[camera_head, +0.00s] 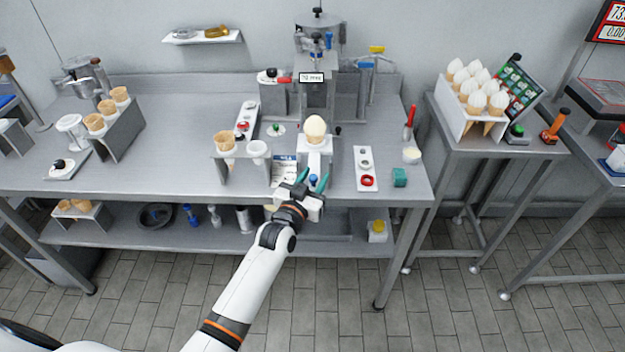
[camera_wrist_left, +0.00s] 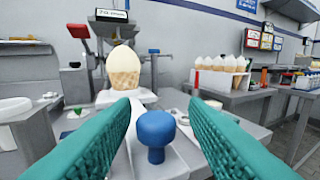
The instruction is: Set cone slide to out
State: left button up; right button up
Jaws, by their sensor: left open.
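The cone slide (camera_head: 314,150) is a pale block under the grey machine (camera_head: 318,95), with a cone of pale ice cream (camera_head: 315,128) standing upright on it. A blue knob (camera_head: 313,180) sits at the slide's front. In the left wrist view the blue knob (camera_wrist_left: 156,130) stands between the two green fingers, with the filled cone (camera_wrist_left: 123,68) behind it. My left gripper (camera_head: 311,181) is open around the knob; I cannot tell whether either finger touches it. It also shows in the left wrist view (camera_wrist_left: 157,125). My right gripper is not in view.
A cone holder (camera_head: 240,172) stands left of the slide. A rack of filled cones (camera_head: 459,120) is on the right table. The left middle of the worktop is clear.

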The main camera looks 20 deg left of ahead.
pick_arm(q)
jog(key=shift+s+a+f, duration=0.1)
jog(key=shift+s+f, duration=0.05)
jog(key=shift+s, duration=0.25)
jog(key=s+a+b, duration=0.1)
jog(key=s+b, duration=0.1)
jog(key=s, duration=0.9)
jog(key=shift+r+b, duration=0.2)
jog(key=shift+b, duration=0.15)
jog(key=s+f+g, duration=0.3)
jog(key=s+f, duration=0.1)
jog(key=f, duration=0.8)
jog(key=s+f+g+y, duration=0.1)
jog(key=s+f+g, duration=0.3)
jog(key=f, duration=0.7)
jog(key=s+f+g, duration=0.2)
jog(key=s+f, duration=0.3)
jog(key=f, duration=0.7)
jog(key=s+a+f+g, duration=0.1)
jog(key=s+f, duration=0.4)
jog(key=s, duration=0.5)
jog(key=s+a+f+g, duration=0.1)
jog(key=s+f+g, duration=0.3)
jog(key=s, duration=0.6)
jog(key=s+a+f+m+g+y, duration=0.1)
jog(key=s+a+f+g, duration=0.1)
jog(key=s+f, duration=0.5)
jog(key=s, duration=0.3)
jog(key=shift+f+g, duration=0.35)
jog(key=shift+g, duration=0.05)
